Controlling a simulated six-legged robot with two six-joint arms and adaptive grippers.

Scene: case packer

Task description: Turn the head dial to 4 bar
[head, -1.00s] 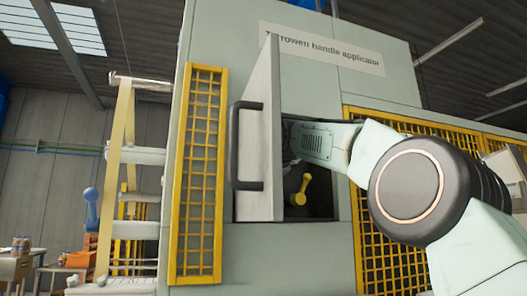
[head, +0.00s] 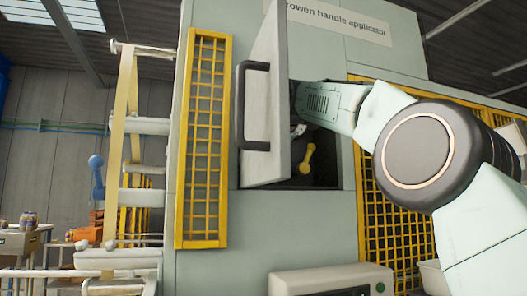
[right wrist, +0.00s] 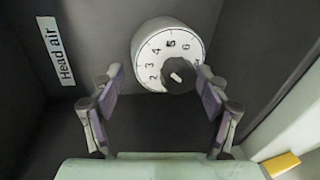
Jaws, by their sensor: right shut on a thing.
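The head dial (right wrist: 148,50) is a white round scale with black numbers and a dark knob (right wrist: 182,74) in the right wrist view. The 5 stands near its top, with 4 to the left and 6 to the right; I cannot tell the exact setting. A "Head air" label (right wrist: 57,51) is on the dark wall left of it. My right gripper (right wrist: 160,78) has its purple-padded fingers on either side of the dial and is shut on it. In the head view my right arm reaches into the open cabinet, and the dial is hidden. My left gripper is out of view.
The open cabinet door (head: 268,105) with a black handle (head: 241,105) stands left of my arm. A yellow lever (head: 306,160) is inside, below the arm. A yellow mesh guard (head: 207,140) and a control box (head: 330,279) are nearby.

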